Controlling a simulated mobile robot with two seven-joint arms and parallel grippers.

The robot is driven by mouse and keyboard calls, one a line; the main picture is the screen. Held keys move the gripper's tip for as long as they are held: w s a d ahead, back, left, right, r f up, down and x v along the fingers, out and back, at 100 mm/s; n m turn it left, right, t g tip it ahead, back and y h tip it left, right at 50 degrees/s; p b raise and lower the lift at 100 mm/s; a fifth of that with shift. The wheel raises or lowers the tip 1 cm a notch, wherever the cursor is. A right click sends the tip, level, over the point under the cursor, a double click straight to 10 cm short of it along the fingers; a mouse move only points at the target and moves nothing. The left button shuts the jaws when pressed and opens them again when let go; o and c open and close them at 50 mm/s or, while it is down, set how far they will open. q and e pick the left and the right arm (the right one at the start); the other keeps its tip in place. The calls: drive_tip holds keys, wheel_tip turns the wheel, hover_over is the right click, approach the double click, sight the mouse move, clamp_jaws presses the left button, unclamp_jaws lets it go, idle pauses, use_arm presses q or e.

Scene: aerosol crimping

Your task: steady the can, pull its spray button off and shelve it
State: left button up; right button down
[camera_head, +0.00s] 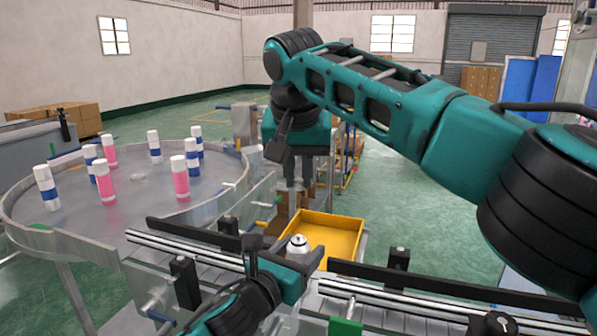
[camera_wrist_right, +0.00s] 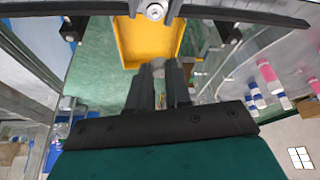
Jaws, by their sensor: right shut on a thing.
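The can (camera_head: 298,244) stands upright on the conveyor line, with its pale metal top showing; its body is mostly hidden by my left gripper. The top also shows at the upper edge of the right wrist view (camera_wrist_right: 155,11). My left gripper (camera_head: 305,263) is low beside the can with dark fingers close to it; whether they press on it is hidden. My right gripper (camera_head: 298,185) points down, above and beyond the can. In the right wrist view its fingers (camera_wrist_right: 159,80) are shut on a small greyish thing, apparently the spray button (camera_wrist_right: 158,71), apart from the can.
A yellow tray (camera_head: 345,222) lies just behind the can, below my right gripper. A round metal table (camera_head: 110,232) at the left holds several pink-and-white and blue-and-white cans. Dark guide rails (camera_head: 440,283) run along the line. Open green floor lies behind.

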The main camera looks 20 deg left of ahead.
use_arm(q)
drive_tip(key=o, duration=0.4)
drive_tip(key=shift+c, duration=0.2)
drive_tip(key=shift+s, duration=0.1)
